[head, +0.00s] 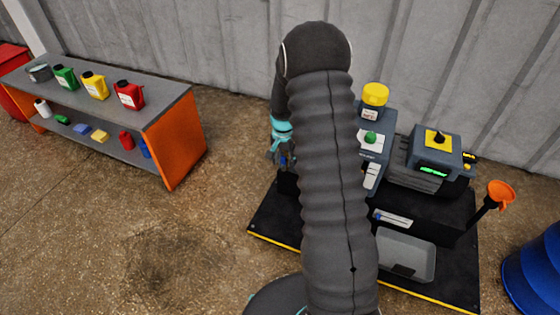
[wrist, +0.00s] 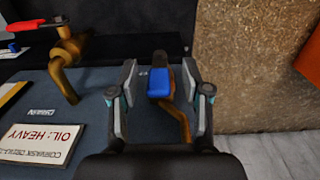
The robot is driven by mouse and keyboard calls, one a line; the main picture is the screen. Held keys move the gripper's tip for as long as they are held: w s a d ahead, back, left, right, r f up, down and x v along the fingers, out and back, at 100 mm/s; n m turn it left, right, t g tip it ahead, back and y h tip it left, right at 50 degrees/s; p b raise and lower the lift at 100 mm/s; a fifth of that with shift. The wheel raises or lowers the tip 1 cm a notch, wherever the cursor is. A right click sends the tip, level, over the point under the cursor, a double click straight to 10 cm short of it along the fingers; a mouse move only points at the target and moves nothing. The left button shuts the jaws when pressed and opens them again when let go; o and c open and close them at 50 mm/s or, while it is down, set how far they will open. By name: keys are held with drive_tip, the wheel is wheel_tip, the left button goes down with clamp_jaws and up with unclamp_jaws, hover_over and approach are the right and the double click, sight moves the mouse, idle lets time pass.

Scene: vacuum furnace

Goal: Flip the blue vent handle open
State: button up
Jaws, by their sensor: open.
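The blue vent handle (wrist: 159,83) shows in the wrist view on a brass pipe (wrist: 178,122). It lies between the two fingers of my gripper (wrist: 159,90), with visible gaps on both sides. My gripper is open, one finger left and one right of the handle. I cannot tell whether the fingers touch anything. In the head view my gripper (head: 280,152) shows at the left of my dark arm, by the machine. A speck of blue shows below it there; my arm hides most of the area.
A red-handled brass valve (wrist: 67,48) and an "OIL: HEAVY" label (wrist: 45,140) are left of my gripper in the wrist view. An orange shelf (head: 175,140) stands left.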

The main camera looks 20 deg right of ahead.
wheel_tip(320, 180, up, 12)
idle(0.5)
drive_tip(key=shift+w+a, duration=0.1)
drive_tip(key=s+a+r+n+t, duration=0.2)
drive_tip(key=s+r, duration=0.4)
drive_tip(key=s, duration=0.4)
drive_tip(key=s+a+r+n+t, duration=0.2)
drive_tip(key=s+a+r+n, duration=0.2)
drive_tip(key=s, duration=0.6)
drive_tip(key=s+a+r+n+t, duration=0.1)
drive_tip(key=s+a+r+n, duration=0.2)
drive_tip(key=s+a+r, duration=0.3)
drive_tip(key=shift+s+a+r+t+p, duration=0.2)
drive_tip(key=shift+s+r+t+p, duration=0.15)
drive_tip(key=shift+s+r, duration=2)
drive_tip(key=shift+s+f, duration=0.25)
drive_tip(key=shift+f, duration=0.05)
